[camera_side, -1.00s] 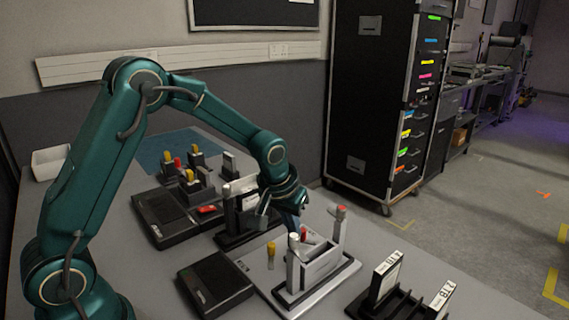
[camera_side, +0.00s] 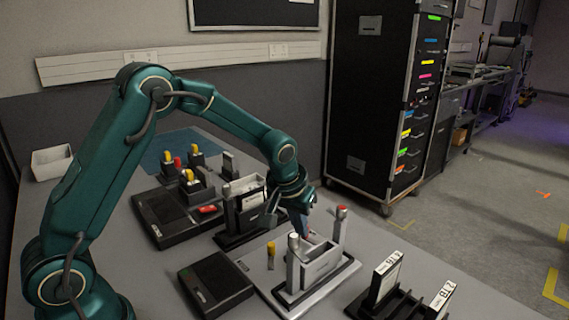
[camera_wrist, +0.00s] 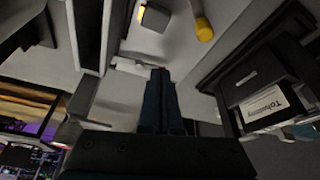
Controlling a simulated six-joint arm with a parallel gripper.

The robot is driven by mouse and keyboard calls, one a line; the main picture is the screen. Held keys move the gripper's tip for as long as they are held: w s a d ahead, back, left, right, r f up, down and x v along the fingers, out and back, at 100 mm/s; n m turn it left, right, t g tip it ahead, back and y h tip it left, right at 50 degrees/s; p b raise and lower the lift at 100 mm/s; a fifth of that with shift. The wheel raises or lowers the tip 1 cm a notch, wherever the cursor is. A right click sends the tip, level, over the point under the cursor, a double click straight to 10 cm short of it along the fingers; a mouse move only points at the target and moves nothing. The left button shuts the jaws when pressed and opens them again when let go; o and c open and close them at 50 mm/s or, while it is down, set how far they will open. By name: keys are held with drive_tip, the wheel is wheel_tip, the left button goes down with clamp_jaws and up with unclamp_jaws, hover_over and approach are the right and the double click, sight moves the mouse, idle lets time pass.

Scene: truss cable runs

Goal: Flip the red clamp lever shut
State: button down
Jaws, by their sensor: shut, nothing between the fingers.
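A red-topped upright lever (camera_side: 342,212) stands at the right rear of a pale fixture (camera_side: 335,277) in the side view. My gripper (camera_side: 304,232) is shut and empty, pointing down just left of that lever and above the fixture's grey box (camera_side: 320,262). A gap shows between the gripper and the lever. A small reddish bit shows by the fingertips; I cannot tell what it belongs to. In the wrist view my shut fingers (camera_wrist: 160,88) are in the middle, and I cannot make out the red lever there.
A white-topped post (camera_side: 293,246) and a yellow-topped lever (camera_side: 271,252) stand left of the box. A black holder with an upright cartridge (camera_side: 248,212) is behind. A black rack (camera_side: 405,306) stands at front right. A black box (camera_side: 215,284) lies front left.

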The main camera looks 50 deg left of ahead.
drive_tip(key=a+v, duration=0.1)
drive_tip(key=v, duration=0.9)
drive_tip(key=shift+a, duration=0.35)
drive_tip(key=s+d+r+t, duration=0.2)
drive_tip(key=s+r, duration=0.5)
drive_tip(key=s+d+f+m, duration=0.1)
drive_tip(key=s+f, duration=0.1)
drive_tip(key=s, duration=0.4)
drive_tip(key=s+d+f+m+h, duration=0.1)
drive_tip(key=s+f+m, duration=0.1)
drive_tip(key=s, duration=0.4)
drive_tip(key=shift+d+f+m+g, duration=0.3)
drive_tip(key=shift+f, duration=0.45)
